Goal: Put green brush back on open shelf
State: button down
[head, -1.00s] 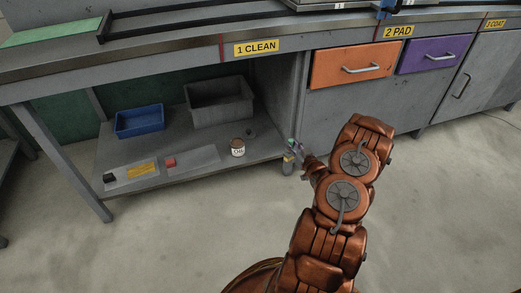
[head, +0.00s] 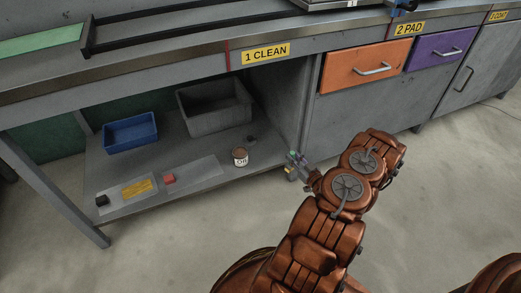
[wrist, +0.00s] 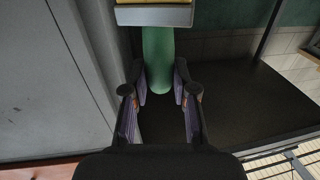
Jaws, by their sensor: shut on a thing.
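My gripper (wrist: 158,100) is shut on the green brush (wrist: 158,55) in the wrist view. The green handle lies between the fingers, and a pale head with yellow bristles shows at the top edge. In the head view, my gripper (head: 299,167) and a small green part of the brush (head: 292,156) are just off the right front corner of the open shelf (head: 178,144). The shelf is the low grey one under the counter marked 1 CLEAN. My arm hides little of it.
On the shelf are a blue bin (head: 131,133), a grey bin (head: 213,108), a labelled can (head: 240,157) and flat sheets with a black, a yellow and a red item. The cabinet with an orange drawer (head: 361,66) is to the right. Bare shelf shows in the middle.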

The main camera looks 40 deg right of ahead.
jog(key=shift+w+f+b, duration=0.9)
jog(key=shift+w+b, duration=0.25)
jog(key=shift+w, duration=1.5)
jog(key=shift+w+f+b, duration=0.85)
jog(key=shift+w+b, duration=0.35)
jog(key=shift+w, duration=1.45)
jog(key=shift+w+f+b, duration=0.9)
jog(key=shift+w+b, duration=0.25)
jog(key=shift+w, duration=1.5)
jog(key=shift+d+r, duration=0.1)
jog(key=shift+r, duration=0.05)
jog(key=c, duration=0.9)
grip_release()
